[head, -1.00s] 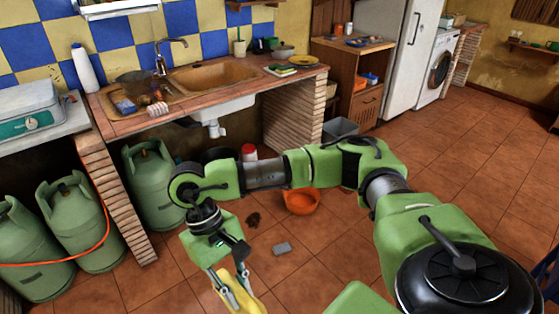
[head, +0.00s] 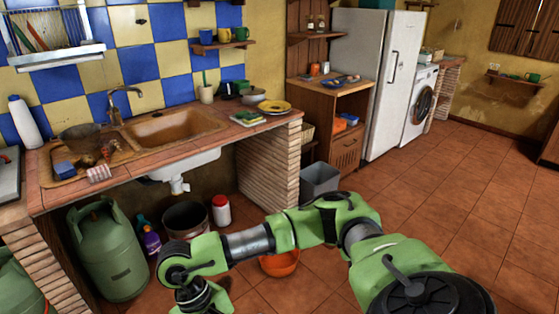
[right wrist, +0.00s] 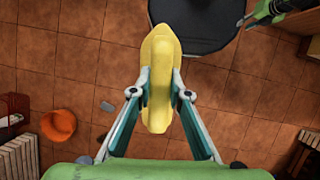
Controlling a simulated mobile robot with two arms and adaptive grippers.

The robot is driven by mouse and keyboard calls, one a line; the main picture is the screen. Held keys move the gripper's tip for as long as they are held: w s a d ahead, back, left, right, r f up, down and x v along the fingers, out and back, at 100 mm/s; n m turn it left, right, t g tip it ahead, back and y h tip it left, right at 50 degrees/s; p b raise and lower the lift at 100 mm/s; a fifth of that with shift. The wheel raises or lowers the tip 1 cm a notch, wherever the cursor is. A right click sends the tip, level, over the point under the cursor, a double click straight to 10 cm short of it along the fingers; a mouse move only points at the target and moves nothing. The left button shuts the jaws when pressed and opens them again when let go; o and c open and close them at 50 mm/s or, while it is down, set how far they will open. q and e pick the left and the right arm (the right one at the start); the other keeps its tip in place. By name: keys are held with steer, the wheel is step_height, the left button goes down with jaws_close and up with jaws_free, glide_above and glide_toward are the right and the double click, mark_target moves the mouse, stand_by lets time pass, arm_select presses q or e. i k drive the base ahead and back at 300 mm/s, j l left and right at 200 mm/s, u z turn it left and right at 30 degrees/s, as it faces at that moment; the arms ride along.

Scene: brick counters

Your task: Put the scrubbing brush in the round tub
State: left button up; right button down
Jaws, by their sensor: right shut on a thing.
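My right gripper (right wrist: 160,78) is shut on a yellow elongated thing (right wrist: 160,50), held across both fingertips above the floor. Its underside is hidden, so I cannot tell whether it is the scrubbing brush. A small pinkish-white, bristly-looking thing (head: 99,173) lies at the counter's front edge by the sink. A round orange tub (head: 281,264) stands on the floor, partly hidden by my right arm; it also shows in the right wrist view (right wrist: 58,125), left of and apart from the gripper. A dark round tub (head: 186,216) stands under the counter. My left gripper is not in view.
The counter with sink (head: 172,128) rests on brick pillars. Below it are a green gas cylinder (head: 108,252), a purple bottle (head: 152,241) and a red-lidded white jar (head: 221,209). A grey bin (head: 319,182) stands to the right. The tiled floor at right is clear.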

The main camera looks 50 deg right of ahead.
mark_target(275, 260)
steer(key=i+l, duration=0.15)
steer(key=l, duration=0.45)
steer(key=i+l+u, duration=0.1)
steer(key=l, duration=0.5)
steer(key=i+l, duration=0.1)
steer(key=l, duration=0.45)
steer(key=i+l+u, duration=0.1)
steer(key=l, duration=0.5)
steer(key=i+l, duration=0.1)
steer(key=l, duration=0.5)
steer(key=u, duration=0.05)
